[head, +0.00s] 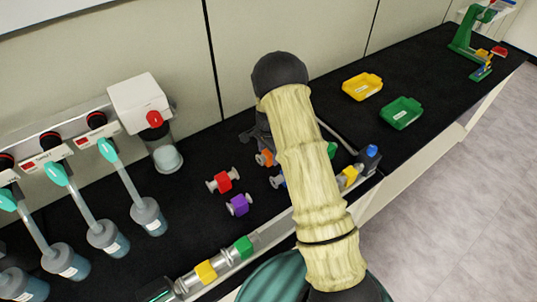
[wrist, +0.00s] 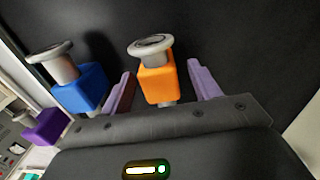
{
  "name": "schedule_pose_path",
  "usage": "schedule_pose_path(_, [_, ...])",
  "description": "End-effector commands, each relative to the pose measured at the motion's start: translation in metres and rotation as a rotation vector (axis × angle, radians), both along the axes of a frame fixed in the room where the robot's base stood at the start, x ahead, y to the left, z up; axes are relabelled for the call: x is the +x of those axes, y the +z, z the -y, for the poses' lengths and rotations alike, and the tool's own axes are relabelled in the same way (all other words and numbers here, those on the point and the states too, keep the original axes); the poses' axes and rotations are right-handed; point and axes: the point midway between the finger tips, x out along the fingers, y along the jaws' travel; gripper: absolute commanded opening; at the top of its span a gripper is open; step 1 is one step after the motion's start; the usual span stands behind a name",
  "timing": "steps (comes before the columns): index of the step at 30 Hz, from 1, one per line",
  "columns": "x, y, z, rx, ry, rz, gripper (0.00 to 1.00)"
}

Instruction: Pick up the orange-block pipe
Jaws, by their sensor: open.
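The orange-block pipe (wrist: 158,78) stands in the wrist view with a grey flanged end toward the camera. My gripper (wrist: 161,84) is open, with one purple finger on each side of the orange block. Gaps show between the block and both fingers, so it is not gripped. In the head view a part of the orange block (head: 265,157) shows just left of my arm, below the dark gripper body; my arm hides the rest.
A blue-block pipe (wrist: 78,88) stands close to the left finger. A purple-block pipe (head: 239,205) and a red-block pipe (head: 223,180) lie left of my arm. A yellow tray (head: 362,86) and a green tray (head: 401,113) sit to the right. Flasks line the left.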

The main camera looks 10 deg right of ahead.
Motion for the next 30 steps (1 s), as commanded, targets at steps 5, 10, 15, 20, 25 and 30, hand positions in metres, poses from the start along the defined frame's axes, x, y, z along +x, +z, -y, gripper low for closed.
schedule_pose_path(5, [-0.0003, -0.0125, -0.0006, 0.001, 0.0, 0.0, 0.62])
schedule_pose_path(10, [-0.0002, -0.013, -0.0006, 0.001, 0.0, 0.0, 0.62])
schedule_pose_path(15, [-0.0002, -0.0128, -0.0006, 0.001, 0.0, 0.0, 0.62])
schedule_pose_path(20, [-0.0003, -0.0127, -0.0005, 0.0, 0.0, 0.0, 0.62])
schedule_pose_path(25, [-0.0002, -0.0126, -0.0004, 0.0, -0.001, 0.0, 0.28])
schedule_pose_path(30, [0.0001, -0.0121, -0.0004, 0.0, -0.001, 0.001, 0.07])
